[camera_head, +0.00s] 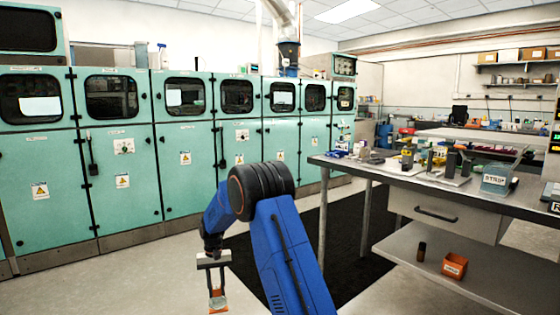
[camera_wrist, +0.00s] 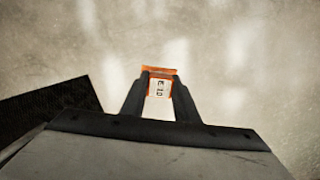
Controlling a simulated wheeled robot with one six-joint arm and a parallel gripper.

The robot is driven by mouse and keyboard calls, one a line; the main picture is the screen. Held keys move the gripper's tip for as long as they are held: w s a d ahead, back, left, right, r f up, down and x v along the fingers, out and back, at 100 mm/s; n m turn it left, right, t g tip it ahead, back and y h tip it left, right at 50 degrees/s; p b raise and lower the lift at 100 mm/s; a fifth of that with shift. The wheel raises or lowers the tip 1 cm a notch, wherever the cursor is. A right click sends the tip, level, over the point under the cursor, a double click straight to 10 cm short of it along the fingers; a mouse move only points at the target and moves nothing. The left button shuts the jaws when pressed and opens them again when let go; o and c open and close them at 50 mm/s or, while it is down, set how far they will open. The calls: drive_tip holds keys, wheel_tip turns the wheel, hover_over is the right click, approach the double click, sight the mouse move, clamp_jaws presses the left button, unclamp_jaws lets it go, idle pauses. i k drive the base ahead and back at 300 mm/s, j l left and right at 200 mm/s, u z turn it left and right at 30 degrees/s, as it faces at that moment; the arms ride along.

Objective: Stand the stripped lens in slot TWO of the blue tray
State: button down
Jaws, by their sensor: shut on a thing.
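My gripper (camera_head: 217,289) hangs low over the open floor, left of the bench. It is shut on an orange piece with a white, dark-lettered face; this orange piece (camera_wrist: 159,86) shows between the two dark fingers in the wrist view. I cannot tell whether it is the stripped lens. In the head view the orange piece (camera_head: 218,302) is below the fingers. Small blue items (camera_head: 338,153) lie at the bench's far left end; I cannot tell whether one is the blue tray. No slot numbers are readable.
A grey bench (camera_head: 400,178) on the right carries several small fixtures and a teal box (camera_head: 497,180) marked STRIP. An orange bin (camera_head: 454,265) and a dark bottle (camera_head: 422,252) stand on its lower shelf. Green cabinets (camera_head: 130,170) line the left. A black mat (camera_head: 345,230) covers some floor.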

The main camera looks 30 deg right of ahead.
sight(341, 156)
drive_tip(key=i+j+z, duration=0.1)
drive_tip(key=i, duration=0.3)
drive_tip(key=i+j+z, duration=0.1)
drive_tip(key=i, duration=0.25)
drive_tip(key=i+j+z, duration=0.1)
drive_tip(key=i+j, duration=0.15)
drive_tip(key=i, duration=0.15)
